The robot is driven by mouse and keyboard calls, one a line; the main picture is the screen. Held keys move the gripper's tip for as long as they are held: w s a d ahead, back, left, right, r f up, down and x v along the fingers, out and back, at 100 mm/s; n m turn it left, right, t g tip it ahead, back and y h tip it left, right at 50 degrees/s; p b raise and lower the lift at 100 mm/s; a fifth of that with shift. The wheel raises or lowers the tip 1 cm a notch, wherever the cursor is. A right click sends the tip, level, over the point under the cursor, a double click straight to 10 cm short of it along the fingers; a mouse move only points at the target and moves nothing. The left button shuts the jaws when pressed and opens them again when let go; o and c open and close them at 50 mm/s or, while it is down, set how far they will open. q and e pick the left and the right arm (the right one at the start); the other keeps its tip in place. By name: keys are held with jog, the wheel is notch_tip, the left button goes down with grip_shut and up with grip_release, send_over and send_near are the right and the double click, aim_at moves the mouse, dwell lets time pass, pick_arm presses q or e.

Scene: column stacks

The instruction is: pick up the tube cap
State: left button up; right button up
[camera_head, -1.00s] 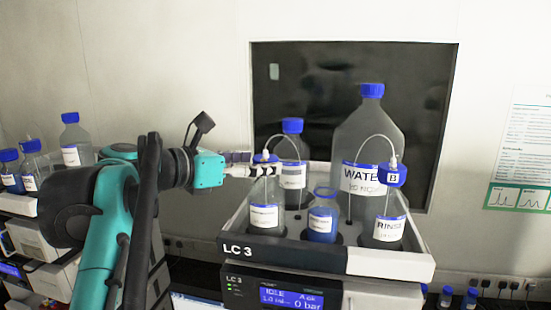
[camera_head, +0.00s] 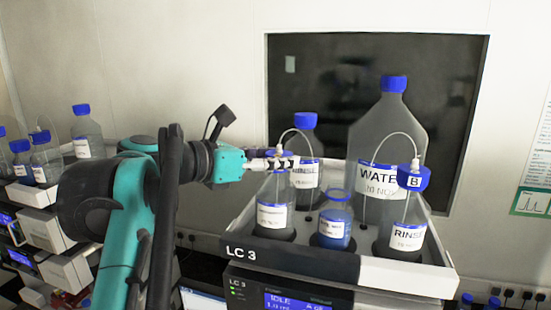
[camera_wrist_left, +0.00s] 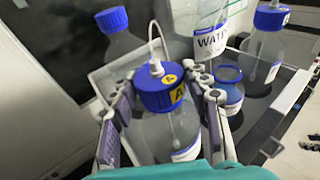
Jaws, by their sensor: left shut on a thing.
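The blue tube cap marked A (camera_wrist_left: 162,88) sits at the top of a clear bottle (camera_head: 272,210) at the front left of the LC 3 tray. A thin white tube rises from the cap. My left gripper (camera_head: 272,163) is shut on this cap from the left, with its fingers (camera_wrist_left: 165,100) on both sides of it in the wrist view. In the head view the fingers hide most of the cap. I cannot tell whether the cap is raised off the bottle neck. A second blue tube cap, marked B (camera_head: 413,177), is on the RINSE bottle at the right. My right gripper is not in view.
The tray (camera_head: 400,273) also holds a large WATER bottle (camera_head: 385,135), a blue-capped bottle (camera_head: 304,150) behind the gripper, and a small blue-rimmed bottle (camera_head: 334,225). More bottles (camera_head: 86,135) stand at the far left. A dark window (camera_head: 320,70) is behind.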

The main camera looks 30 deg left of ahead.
aim_at(280, 155)
pick_arm(q)
jog(key=shift+s+a, duration=0.1)
jog(key=shift+s, duration=0.2)
jog(key=shift+w+r+p, duration=0.15)
jog(key=shift+r+p, duration=0.15)
jog(key=shift+r, duration=0.05)
jog(key=r+p, duration=0.2)
jog(key=d+r+p, duration=0.1)
jog(key=r, duration=0.1)
jog(key=shift+d+r+p, duration=0.2)
jog(key=shift+r+p, duration=0.05)
jog(key=shift+p, duration=0.1)
jog(key=s+d+r, duration=0.1)
jog(key=d+r, duration=0.4)
jog(key=d, duration=0.5)
jog(key=shift+s+r+p, duration=0.3)
jog(key=shift+r+p, duration=0.05)
jog(key=shift+p, duration=0.1)
jog(key=shift+d, duration=0.15)
